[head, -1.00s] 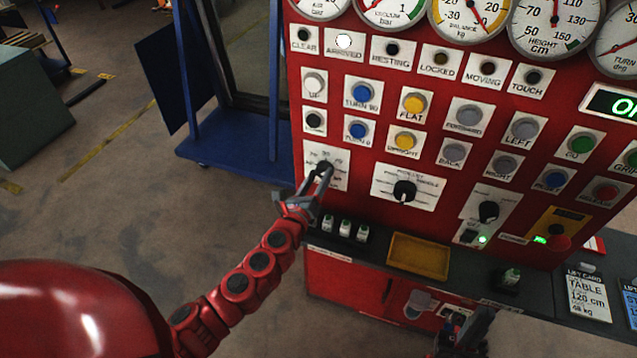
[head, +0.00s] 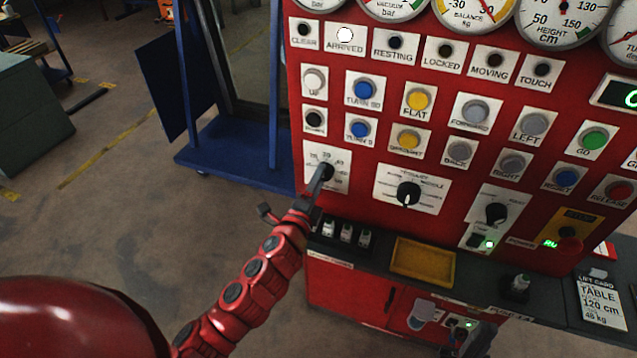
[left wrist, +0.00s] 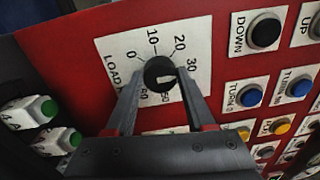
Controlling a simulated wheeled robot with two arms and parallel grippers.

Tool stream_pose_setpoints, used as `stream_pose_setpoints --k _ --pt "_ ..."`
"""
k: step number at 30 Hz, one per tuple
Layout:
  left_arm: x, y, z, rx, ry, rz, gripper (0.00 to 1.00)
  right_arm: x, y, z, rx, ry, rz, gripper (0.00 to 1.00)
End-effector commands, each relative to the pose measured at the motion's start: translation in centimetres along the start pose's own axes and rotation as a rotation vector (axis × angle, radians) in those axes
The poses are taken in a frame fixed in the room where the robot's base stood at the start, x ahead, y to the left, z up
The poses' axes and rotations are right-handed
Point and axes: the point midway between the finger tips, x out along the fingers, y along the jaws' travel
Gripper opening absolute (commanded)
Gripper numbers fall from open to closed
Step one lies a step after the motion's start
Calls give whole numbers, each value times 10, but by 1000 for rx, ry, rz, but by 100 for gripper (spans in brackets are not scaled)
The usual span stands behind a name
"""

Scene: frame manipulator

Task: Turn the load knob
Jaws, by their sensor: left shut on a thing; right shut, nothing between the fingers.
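The load knob (left wrist: 160,74) is a round black dial with a pale mark, on a white plate (left wrist: 110,45) numbered around it from 0. The mark faces to the right side of the dial; its exact reading is unclear. My left gripper (left wrist: 158,88) is shut on the knob, one finger on each side. In the head view my left gripper (head: 322,178) reaches the knob's plate (head: 340,158) and hides part of the dial. My right gripper (head: 464,345) shows only as a dark, blurred shape at the bottom edge, apart from the knob.
The red panel carries buttons, gauges and another black selector knob (head: 409,194) right of the load knob. Below are small green-topped switches (head: 346,233) and a yellow tray (head: 423,262) on a ledge. A blue cart (head: 235,150) stands left of the panel.

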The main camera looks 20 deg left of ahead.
Motion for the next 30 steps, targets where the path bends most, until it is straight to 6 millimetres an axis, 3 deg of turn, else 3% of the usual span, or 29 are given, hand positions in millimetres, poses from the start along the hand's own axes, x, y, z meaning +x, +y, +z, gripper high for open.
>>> stream_pose_setpoints --k 18,30 --pt "0 2 -1 -550 -23 0 0 -15 -1 3 0 0 0 0" --pt "0 4 -1 -734 -34 4 0 -19 -1 3 0 0 0 0"
